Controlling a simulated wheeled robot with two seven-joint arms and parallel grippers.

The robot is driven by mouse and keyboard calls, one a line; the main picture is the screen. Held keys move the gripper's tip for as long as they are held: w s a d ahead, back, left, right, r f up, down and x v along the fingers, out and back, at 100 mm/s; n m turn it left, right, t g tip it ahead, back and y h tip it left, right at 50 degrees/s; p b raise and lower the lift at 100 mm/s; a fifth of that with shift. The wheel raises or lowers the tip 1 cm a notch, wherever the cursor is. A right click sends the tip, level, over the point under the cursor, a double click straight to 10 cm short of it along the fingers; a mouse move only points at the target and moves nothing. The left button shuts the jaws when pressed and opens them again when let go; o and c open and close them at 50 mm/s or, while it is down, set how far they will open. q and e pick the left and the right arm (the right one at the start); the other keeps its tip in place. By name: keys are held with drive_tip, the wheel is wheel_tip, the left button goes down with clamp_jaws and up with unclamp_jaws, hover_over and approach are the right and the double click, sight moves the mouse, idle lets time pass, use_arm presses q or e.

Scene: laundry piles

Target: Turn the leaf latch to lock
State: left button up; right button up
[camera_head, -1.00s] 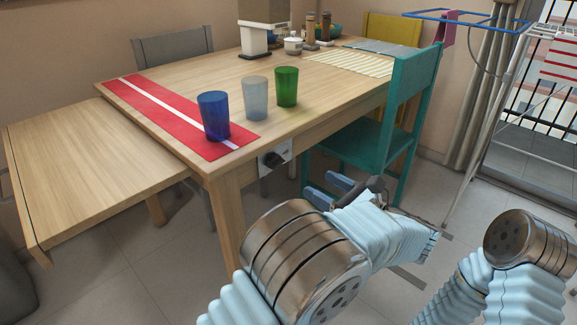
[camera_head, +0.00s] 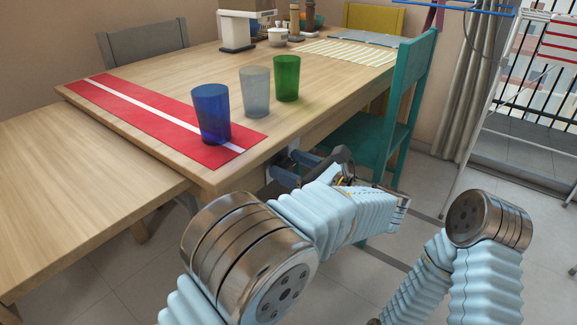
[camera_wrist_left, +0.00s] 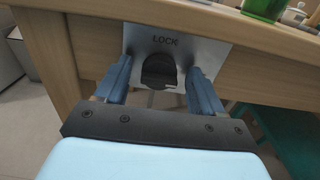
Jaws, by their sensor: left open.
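The leaf latch is a black knob (camera_wrist_left: 158,72) on a silver plate (camera_wrist_left: 185,45) marked LOCK, fixed to the table's wooden side. In the head view, the plate (camera_head: 271,166) shows only in part behind my gripper. My left gripper (camera_head: 291,168) is open at the plate, its blue fingers pointing at it. In the left wrist view, the fingers stand on either side of the knob, with a gap visible at each side. The wooden table leaf (camera_head: 75,190) extends at the left of the table (camera_head: 195,75). My right gripper is out of view.
Blue (camera_head: 211,115), clear (camera_head: 256,92) and green (camera_head: 287,78) cups stand near the table edge above the latch. A red runner (camera_head: 160,122) lies under the blue cup. A teal chair (camera_head: 405,95) stands right of the gripper. A drying rack (camera_head: 470,140) is farther right.

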use_arm(q)
drive_tip(key=shift+c, duration=0.4)
drive_tip(key=c, duration=1)
